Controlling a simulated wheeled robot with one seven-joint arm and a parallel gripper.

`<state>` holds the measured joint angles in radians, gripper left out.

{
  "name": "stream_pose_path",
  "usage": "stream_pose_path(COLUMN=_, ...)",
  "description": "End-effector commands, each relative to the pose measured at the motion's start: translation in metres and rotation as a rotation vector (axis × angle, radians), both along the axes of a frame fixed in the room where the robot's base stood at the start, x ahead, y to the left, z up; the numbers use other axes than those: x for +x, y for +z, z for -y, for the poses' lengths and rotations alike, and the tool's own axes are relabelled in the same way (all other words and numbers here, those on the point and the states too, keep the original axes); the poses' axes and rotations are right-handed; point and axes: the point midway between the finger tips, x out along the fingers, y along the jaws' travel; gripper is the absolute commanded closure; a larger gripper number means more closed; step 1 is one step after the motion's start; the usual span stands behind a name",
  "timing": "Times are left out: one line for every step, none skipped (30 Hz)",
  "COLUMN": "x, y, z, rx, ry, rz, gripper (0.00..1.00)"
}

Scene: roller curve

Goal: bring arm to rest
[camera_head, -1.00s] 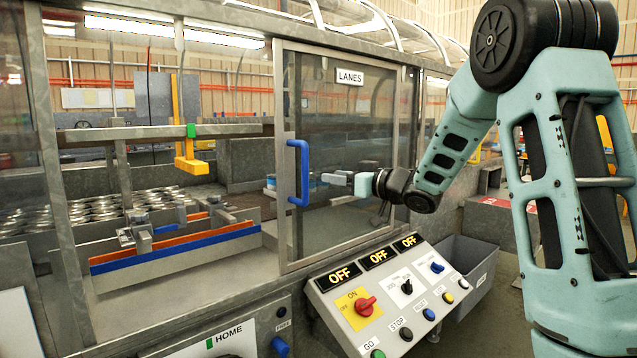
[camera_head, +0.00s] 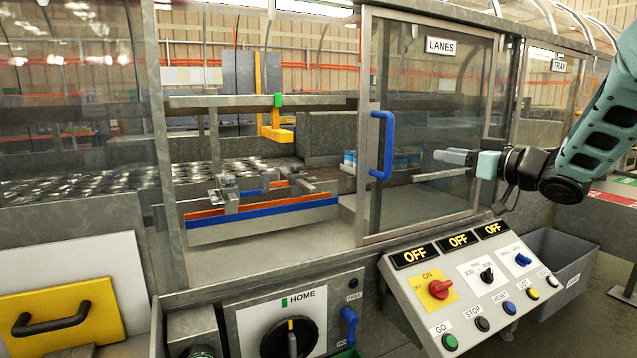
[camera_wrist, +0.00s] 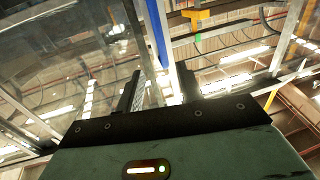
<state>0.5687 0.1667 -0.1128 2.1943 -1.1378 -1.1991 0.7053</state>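My gripper (camera_head: 437,165) is in front of the glass of the LANES door (camera_head: 437,48), right of its blue handle (camera_head: 376,146) and apart from it. The fingers point left and hold nothing that I can see. In the wrist view my gripper (camera_wrist: 160,88) shows two dark fingers with a gap between them. The blue handle also shows there (camera_wrist: 155,35), beyond the fingers. My forearm comes in from the right edge of the head view.
A sloped control panel (camera_head: 460,285) with knobs, buttons and OFF displays stands below the gripper. A grey bin (camera_head: 570,265) is right of it. The bay left of the door holds a blue-and-orange rail (camera_head: 265,215) and a yellow bracket (camera_head: 276,133). A HOME dial (camera_head: 290,338) is below.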

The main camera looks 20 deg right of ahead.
Motion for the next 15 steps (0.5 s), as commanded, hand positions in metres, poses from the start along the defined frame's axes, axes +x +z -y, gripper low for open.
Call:
stream_pose_path(x=0.000, y=0.000, z=0.000, rx=0.000, ry=0.000, rz=0.000, gripper=0.63)
stream_pose_path(x=0.000, y=0.000, z=0.000, rx=0.000, ry=0.000, rz=0.000, gripper=0.63)
stream_pose_path(x=0.002, y=-0.001, z=-0.003, rx=-0.001, ry=-0.001, rz=-0.003, gripper=0.63)
stream_pose_path(x=0.004, y=-0.002, z=-0.007, rx=-0.004, ry=-0.005, rz=-0.008, gripper=0.63)
stream_pose_path(x=0.008, y=-0.003, z=-0.013, rx=-0.006, ry=-0.011, rz=-0.015, gripper=0.63)
stream_pose_path(x=0.013, y=-0.007, z=-0.022, rx=-0.013, ry=-0.023, rz=-0.030, gripper=0.63)
stream_pose_path(x=0.018, y=-0.010, z=-0.032, rx=-0.020, ry=-0.034, rz=-0.046, gripper=0.63)
stream_pose_path(x=0.022, y=-0.014, z=-0.043, rx=-0.028, ry=-0.045, rz=-0.066, gripper=0.63)
stream_pose_path(x=0.028, y=-0.021, z=-0.060, rx=-0.039, ry=-0.064, rz=-0.099, gripper=0.63)
stream_pose_path(x=0.031, y=-0.028, z=-0.075, rx=-0.049, ry=-0.075, rz=-0.131, gripper=0.63)
stream_pose_path(x=0.033, y=-0.035, z=-0.090, rx=-0.061, ry=-0.088, rz=-0.166, gripper=0.63)
stream_pose_path(x=0.033, y=-0.047, z=-0.111, rx=-0.077, ry=-0.100, rz=-0.221, gripper=0.63)
stream_pose_path(x=0.031, y=-0.056, z=-0.127, rx=-0.092, ry=-0.106, rz=-0.264, gripper=0.63)
stream_pose_path(x=0.028, y=-0.066, z=-0.143, rx=-0.108, ry=-0.110, rz=-0.310, gripper=0.63)
stream_pose_path(x=0.020, y=-0.079, z=-0.165, rx=-0.132, ry=-0.110, rz=-0.375, gripper=0.63)
